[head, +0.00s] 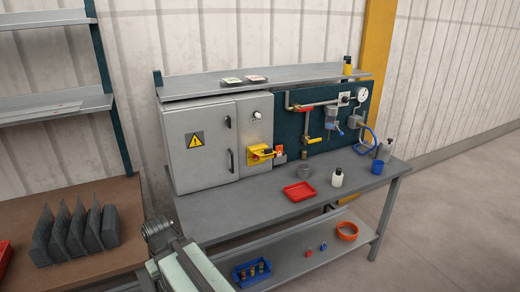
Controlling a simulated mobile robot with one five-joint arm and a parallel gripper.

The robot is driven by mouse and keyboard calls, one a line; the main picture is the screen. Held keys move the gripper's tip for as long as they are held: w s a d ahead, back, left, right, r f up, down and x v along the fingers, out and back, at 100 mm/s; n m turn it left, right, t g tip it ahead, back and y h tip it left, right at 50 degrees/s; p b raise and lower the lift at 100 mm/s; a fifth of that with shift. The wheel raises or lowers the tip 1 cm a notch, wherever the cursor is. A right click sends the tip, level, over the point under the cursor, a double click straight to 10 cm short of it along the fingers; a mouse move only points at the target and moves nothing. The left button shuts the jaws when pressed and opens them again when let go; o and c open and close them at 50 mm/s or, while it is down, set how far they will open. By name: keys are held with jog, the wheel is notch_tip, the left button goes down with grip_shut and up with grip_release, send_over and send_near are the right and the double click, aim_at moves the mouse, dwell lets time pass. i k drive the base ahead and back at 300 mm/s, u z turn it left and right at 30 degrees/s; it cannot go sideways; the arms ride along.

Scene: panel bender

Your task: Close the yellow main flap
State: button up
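The yellow main flap (262,159) is on the lower front of the narrow grey control box (256,127), right of the large cabinet door. It seems to stick out from the box face, so it looks open, but it is small and its exact angle is hard to tell. Small red parts show close to it, with a small orange-red item (280,157) just to its right. No gripper fingers show, and the arm part in view is well apart from the flap.
The grey bench (240,207) carries a red tray (299,193), a grey cup (304,171), a white bottle (337,178) and a blue cup (377,167). A shelf (262,80) overhangs the cabinet (203,148). Pipes and a gauge (362,94) stand right. Floor right is clear.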

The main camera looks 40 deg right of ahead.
aim_at(265, 154)
jog(key=u, duration=0.15)
jog(key=i, duration=1)
jog(key=z, duration=0.05)
